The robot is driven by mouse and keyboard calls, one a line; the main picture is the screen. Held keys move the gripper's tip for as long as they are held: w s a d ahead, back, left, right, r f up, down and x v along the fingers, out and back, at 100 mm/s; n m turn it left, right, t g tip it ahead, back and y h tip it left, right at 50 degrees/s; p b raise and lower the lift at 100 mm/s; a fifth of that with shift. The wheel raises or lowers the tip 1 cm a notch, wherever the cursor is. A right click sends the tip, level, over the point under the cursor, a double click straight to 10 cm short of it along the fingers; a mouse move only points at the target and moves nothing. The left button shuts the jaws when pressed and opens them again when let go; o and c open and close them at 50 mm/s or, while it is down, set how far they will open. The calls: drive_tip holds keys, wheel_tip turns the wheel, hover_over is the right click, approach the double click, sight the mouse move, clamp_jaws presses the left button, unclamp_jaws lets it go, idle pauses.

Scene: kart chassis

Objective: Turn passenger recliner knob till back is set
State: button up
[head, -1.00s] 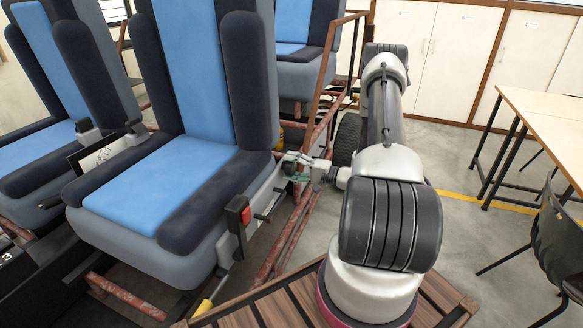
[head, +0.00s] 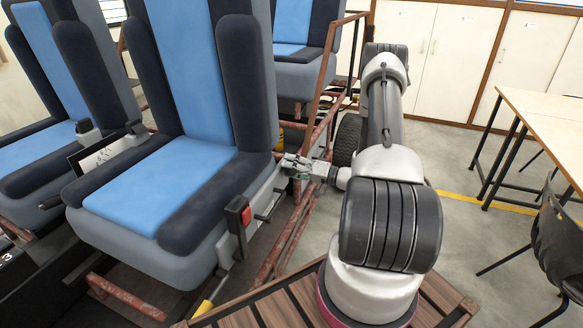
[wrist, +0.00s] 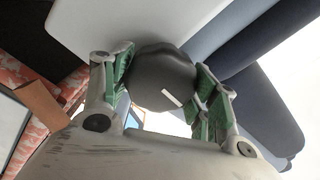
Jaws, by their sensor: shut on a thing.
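The recliner knob (wrist: 163,78) is dark and round with a short white mark, at the middle of the wrist view. My gripper (wrist: 163,95) has its green-padded fingers on both sides of the knob and is shut on it. In the head view my gripper (head: 290,165) is at the side of the near blue seat, where the seat base meets the back; the knob is hidden there. The seat back (head: 190,65) stands close to upright, leaning slightly. The seat cushion (head: 160,185) is blue with dark bolsters.
A red buckle (head: 239,212) and a lever (head: 262,218) are on the seat's side. Rusty red frame rails (head: 290,238) run below my gripper. A wooden table (head: 545,120) and a black chair (head: 560,235) stand at the right.

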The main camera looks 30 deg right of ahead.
drive_tip(key=shift+s+f, duration=0.1)
drive_tip(key=shift+f, duration=0.05)
drive_tip(key=o, duration=1)
drive_tip(key=shift+o, duration=0.2)
drive_tip(key=v, duration=1.2)
